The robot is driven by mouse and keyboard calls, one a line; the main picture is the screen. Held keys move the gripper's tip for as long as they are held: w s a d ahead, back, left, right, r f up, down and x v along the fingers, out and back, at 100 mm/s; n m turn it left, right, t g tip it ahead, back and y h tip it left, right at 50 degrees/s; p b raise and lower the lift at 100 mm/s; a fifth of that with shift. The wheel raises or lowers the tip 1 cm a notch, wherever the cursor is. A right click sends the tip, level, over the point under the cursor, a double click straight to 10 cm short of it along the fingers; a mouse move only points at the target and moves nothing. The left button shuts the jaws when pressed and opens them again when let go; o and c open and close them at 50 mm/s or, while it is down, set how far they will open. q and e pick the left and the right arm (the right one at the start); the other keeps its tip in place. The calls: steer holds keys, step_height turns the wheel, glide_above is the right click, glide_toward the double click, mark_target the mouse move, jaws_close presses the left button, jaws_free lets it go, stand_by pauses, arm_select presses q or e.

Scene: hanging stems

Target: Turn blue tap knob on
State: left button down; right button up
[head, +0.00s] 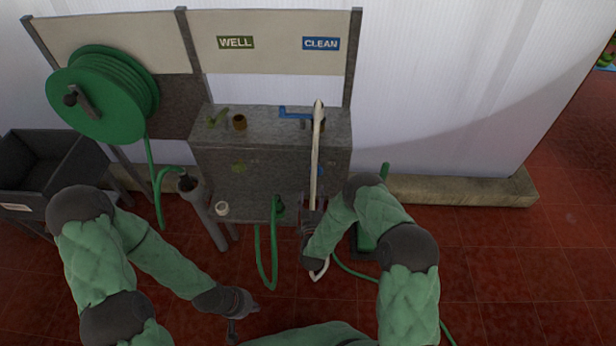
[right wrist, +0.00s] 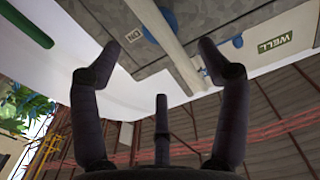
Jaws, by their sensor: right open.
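A green lever (head: 218,117) sits on the same block, below the WELL sign (head: 235,42). My right gripper (head: 312,207) is low in front of the block, below the blue knob and apart from it, partly hidden by my arm. In the right wrist view its fingers (right wrist: 155,50) are spread, with a pale pole (right wrist: 160,35) crossing beyond them. My left gripper (head: 237,312) is low at the front, away from the block; its jaws are unclear.
The long pale pole (head: 316,150) stands before the block's right side. A green hose reel (head: 103,95) hangs at left above a dark trough (head: 45,165). A green hose (head: 262,265) hangs below the block. Red tiled floor (head: 500,280) is clear at right.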

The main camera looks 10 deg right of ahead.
mark_target(316, 174)
steer(key=b+x, duration=0.2)
steer(key=x, duration=0.8)
steer(key=shift+w+d, duration=0.1)
steer(key=shift+w, duration=0.3)
steer(key=shift+c, duration=0.4)
steer(key=c, duration=1.1)
